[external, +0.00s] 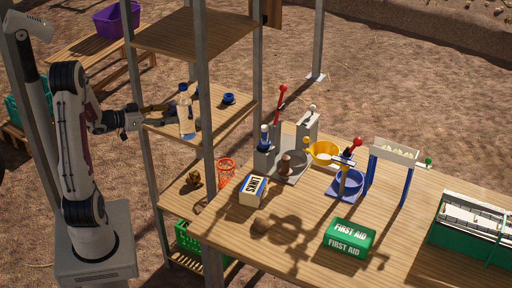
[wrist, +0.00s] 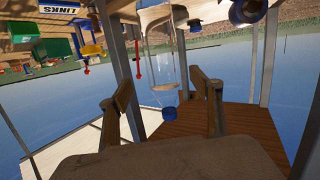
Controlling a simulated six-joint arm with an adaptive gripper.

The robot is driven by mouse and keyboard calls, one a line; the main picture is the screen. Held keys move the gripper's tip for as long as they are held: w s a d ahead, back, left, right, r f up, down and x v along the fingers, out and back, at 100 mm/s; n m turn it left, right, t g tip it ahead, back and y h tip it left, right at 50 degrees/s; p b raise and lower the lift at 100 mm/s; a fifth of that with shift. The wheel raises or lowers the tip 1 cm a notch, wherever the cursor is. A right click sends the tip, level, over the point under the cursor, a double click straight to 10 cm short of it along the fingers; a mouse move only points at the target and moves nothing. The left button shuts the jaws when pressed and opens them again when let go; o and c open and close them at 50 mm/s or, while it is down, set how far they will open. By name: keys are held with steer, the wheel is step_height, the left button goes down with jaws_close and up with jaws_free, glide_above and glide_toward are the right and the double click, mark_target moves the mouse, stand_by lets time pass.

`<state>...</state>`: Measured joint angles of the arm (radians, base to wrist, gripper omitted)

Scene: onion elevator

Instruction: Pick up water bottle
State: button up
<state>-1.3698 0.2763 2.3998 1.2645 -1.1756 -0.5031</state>
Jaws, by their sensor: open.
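The clear water bottle (external: 187,115) with a blue cap stands upright on the middle shelf (external: 222,117) of the rack. My gripper (external: 168,107) reaches in from the left beside the bottle's upper part. The wrist view appears upside down. There the bottle (wrist: 160,60) shows in line with the gap between the two fingers of my gripper (wrist: 162,80), its blue cap (wrist: 168,112) pointing down. The fingers are open, with visible space on both sides of the bottle. I cannot tell how deep it sits between them.
A small blue item (external: 229,98) sits farther back on the shelf. Rack posts (external: 205,100) and the upper shelf (external: 190,32) bound the space. The table right holds a LINKS box (external: 253,191), a green first aid box (external: 349,238), levers and bowls.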

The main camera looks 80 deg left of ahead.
mark_target(185, 106)
steer(key=shift+s+a+r+m+t, duration=0.15)
steer(key=shift+a+m+t, duration=0.15)
steer(key=shift+t, duration=0.35)
steer(key=shift+s+a+r+m+t, duration=0.1)
steer(key=shift+a+r+m+t, duration=0.15)
steer(key=shift+t, duration=0.4)
steer(key=shift+f, duration=0.1)
steer(key=shift+w, duration=0.2)
steer(key=shift+x, duration=1.2)
steer(key=shift+d+x, duration=0.2)
steer(key=shift+x, duration=2.4)
steer(key=c, duration=1.7)
